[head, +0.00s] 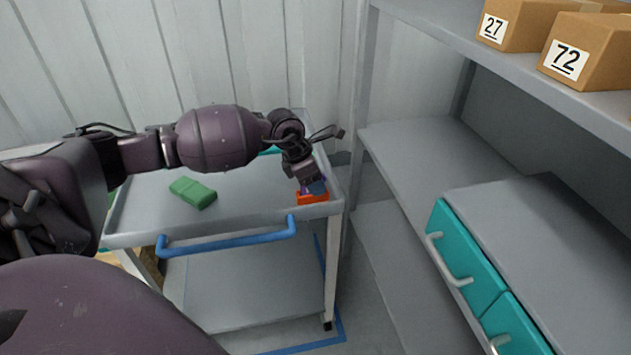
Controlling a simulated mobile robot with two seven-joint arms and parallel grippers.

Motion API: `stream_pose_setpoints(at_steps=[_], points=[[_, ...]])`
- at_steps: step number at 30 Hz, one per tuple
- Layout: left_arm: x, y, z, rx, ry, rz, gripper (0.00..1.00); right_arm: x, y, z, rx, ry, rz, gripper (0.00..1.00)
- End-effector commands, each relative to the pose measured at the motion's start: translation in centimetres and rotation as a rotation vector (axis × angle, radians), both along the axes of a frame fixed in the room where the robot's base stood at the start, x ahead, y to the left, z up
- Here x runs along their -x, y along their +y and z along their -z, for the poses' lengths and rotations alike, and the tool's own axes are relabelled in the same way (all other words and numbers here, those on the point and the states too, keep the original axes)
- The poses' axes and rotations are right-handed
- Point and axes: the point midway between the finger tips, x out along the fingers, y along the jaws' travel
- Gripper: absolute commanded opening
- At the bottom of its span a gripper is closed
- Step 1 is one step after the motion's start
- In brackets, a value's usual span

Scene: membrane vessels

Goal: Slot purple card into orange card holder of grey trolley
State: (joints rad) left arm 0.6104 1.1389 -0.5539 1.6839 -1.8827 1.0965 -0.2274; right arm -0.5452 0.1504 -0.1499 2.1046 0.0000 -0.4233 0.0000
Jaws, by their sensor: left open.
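The grey trolley (232,211) stands ahead with a blue handle (230,241) on its near side. The small orange card holder (313,198) sits at the near right corner of its top tray. A small purple piece, the purple card (306,187), shows at the holder, just below my left gripper (312,185). The gripper points down over the holder and is open. It hides most of the card, so I cannot tell how deep the card sits. My right gripper is not in view.
A green block (193,192) lies on the trolley's tray. A teal item (270,151) is partly hidden behind my left arm. Grey shelving (420,150) stands close at right, with numbered cardboard boxes (590,52) and a teal-fronted drawer unit (466,262).

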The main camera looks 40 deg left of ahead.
Motion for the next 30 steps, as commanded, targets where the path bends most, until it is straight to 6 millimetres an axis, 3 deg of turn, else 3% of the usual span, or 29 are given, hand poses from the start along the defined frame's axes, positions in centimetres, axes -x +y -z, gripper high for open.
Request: stream_pose_setpoints(at_steps=[6, 15, 30], points=[[1.1, 1.0, -4.0, -0.002, -0.006, 0.000, 0.50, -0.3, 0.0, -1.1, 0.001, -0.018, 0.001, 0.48], [2.5, 2.2, -8.2, -0.001, -0.003, -0.001, 0.50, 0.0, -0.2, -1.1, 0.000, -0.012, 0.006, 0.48], [2.9, 2.5, -9.2, 0.000, 0.000, -0.001, 0.50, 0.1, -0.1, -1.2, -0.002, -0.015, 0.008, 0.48]])
